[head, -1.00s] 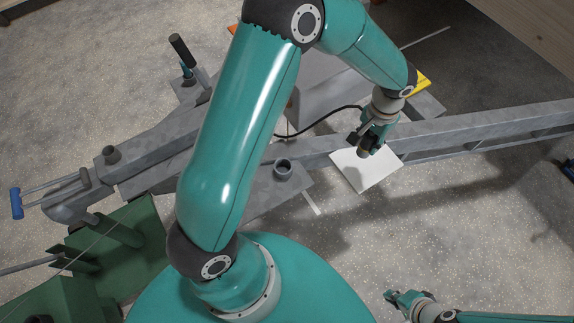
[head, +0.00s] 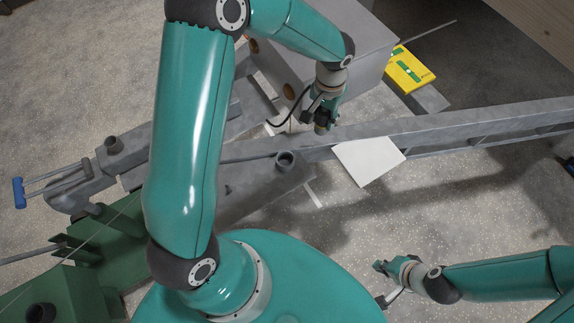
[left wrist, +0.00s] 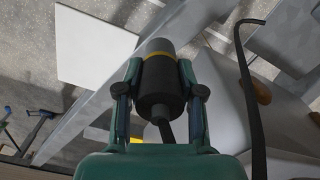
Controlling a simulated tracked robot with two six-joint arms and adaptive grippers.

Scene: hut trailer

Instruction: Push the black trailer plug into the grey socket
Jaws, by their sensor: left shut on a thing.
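My left gripper (head: 322,116) is shut on the black plug (left wrist: 160,85), above the grey beam in the head view. In the left wrist view the plug sits between both fingers, with a yellow band and a grey front end pointing away. Its black cable (head: 291,111) curves off to the left and also shows in the left wrist view (left wrist: 247,85). A round grey socket (head: 285,158) opens upward on a grey plate, below and left of the plug and apart from it. My right gripper (head: 381,284) is low in the head view, empty, its fingers apart.
A white sheet (head: 368,160) lies by the long grey beam (head: 450,125). A large grey box (head: 330,45) stands behind the left gripper, with a yellow-green item (head: 408,68) beside it. Green stands (head: 75,265) and a blue-handled part (head: 19,193) are at left.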

